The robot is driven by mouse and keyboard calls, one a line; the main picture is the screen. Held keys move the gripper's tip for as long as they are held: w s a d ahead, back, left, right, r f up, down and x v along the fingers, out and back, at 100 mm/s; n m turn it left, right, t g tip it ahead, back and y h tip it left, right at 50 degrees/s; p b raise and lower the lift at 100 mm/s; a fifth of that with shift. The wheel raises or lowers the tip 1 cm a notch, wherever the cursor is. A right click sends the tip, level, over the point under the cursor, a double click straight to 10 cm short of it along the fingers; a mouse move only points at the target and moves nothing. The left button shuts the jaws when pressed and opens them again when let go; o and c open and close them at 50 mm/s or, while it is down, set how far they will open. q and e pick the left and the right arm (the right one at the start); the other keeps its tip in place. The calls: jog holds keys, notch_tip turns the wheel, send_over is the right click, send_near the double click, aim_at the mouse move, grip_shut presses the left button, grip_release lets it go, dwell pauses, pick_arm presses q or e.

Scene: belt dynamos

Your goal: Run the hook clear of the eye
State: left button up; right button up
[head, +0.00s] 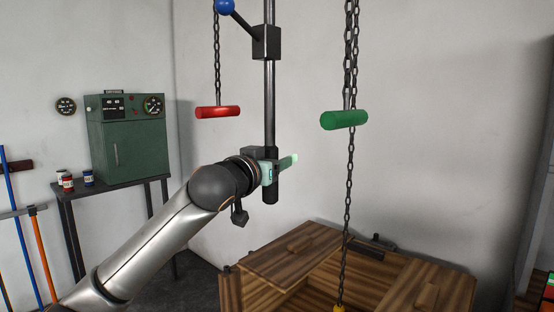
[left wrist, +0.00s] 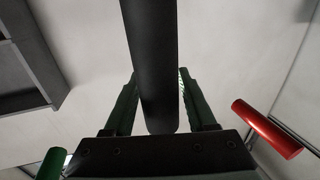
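A black grip (head: 270,188) forms the lower end of a vertical grey pole (head: 269,95). My left gripper (head: 278,168) has its pale green fingers on either side of this grip and looks shut on it. In the left wrist view the grip (left wrist: 153,60) runs between my gripper's fingers (left wrist: 158,85). A dark chain (head: 349,180) hangs at the right and ends in a small yellow piece (head: 339,307), cut by the bottom edge, possibly the hook. I cannot make out the eye. My right gripper is not in view.
A red bar (head: 217,112) and a green bar (head: 344,120) hang on chains. A wooden crate (head: 295,250) stands below. A green cabinet (head: 128,140) and jars stand on a dark table (head: 110,185) at the left.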

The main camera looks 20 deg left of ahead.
pick_arm(q)
grip_shut()
dwell(1.1)
